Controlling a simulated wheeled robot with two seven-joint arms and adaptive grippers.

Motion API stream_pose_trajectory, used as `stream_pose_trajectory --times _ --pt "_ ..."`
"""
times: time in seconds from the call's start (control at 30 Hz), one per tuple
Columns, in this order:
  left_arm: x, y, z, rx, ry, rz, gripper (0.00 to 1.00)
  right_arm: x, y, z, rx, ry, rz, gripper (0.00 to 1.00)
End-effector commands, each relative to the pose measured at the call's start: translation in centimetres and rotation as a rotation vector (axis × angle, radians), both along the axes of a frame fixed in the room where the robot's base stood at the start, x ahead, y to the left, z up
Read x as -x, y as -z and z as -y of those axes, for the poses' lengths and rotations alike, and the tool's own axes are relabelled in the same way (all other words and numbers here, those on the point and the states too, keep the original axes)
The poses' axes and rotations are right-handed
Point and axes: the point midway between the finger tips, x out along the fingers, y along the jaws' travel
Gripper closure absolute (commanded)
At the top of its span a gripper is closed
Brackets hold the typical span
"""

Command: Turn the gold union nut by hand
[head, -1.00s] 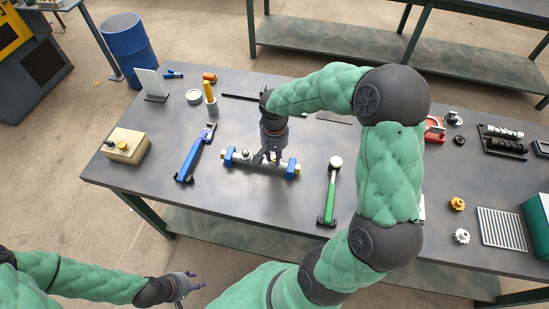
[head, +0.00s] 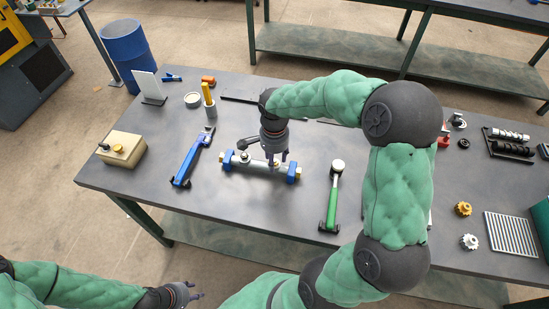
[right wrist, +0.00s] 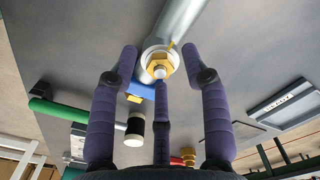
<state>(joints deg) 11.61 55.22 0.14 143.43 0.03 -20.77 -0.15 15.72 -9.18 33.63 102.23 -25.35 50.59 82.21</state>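In the right wrist view a gold hex nut (right wrist: 158,66) sits at the end of a steel cylinder (right wrist: 185,28), with a light round tip at its centre. My right gripper (right wrist: 160,70) is open, its dark fingers spread around the nut with gaps visible at both sides; the lower finger comes close to it. I cannot tell whether that finger touches. In the head view the right gripper (head: 277,160) is over the steel pipe assembly (head: 258,168) on its blue supports (head: 292,174), hiding part of it. My left gripper (head: 187,295) appears open and empty, off the table's front edge.
A blue wrench (head: 190,160) lies left of the assembly and a green-handled hammer (head: 333,195) right of it. A beige box (head: 122,149) stands at the left edge. Gears (head: 463,209) and a ribbed plate (head: 511,234) lie at the right.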

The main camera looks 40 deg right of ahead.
Motion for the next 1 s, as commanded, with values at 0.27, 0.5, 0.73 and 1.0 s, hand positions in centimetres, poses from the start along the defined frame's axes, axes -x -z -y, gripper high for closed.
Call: stream_pose_trajectory --times 0.27,0.5,0.73,1.0 --pt "0.0 -0.5 0.0 0.000 0.000 0.000 0.60 0.0 -0.7 0.0 0.001 -0.001 0.001 0.53" --pt "0.0 -2.1 0.0 0.000 0.000 0.000 0.60 0.0 -2.8 0.0 0.001 -0.001 0.002 0.53" --pt "0.0 -3.5 0.0 0.000 0.000 0.000 0.60 -0.1 -4.8 0.0 0.001 -0.001 0.002 0.53" --pt "0.0 -4.5 0.0 0.000 0.000 0.000 0.60 0.0 -6.2 0.0 0.000 -0.001 0.001 0.53"
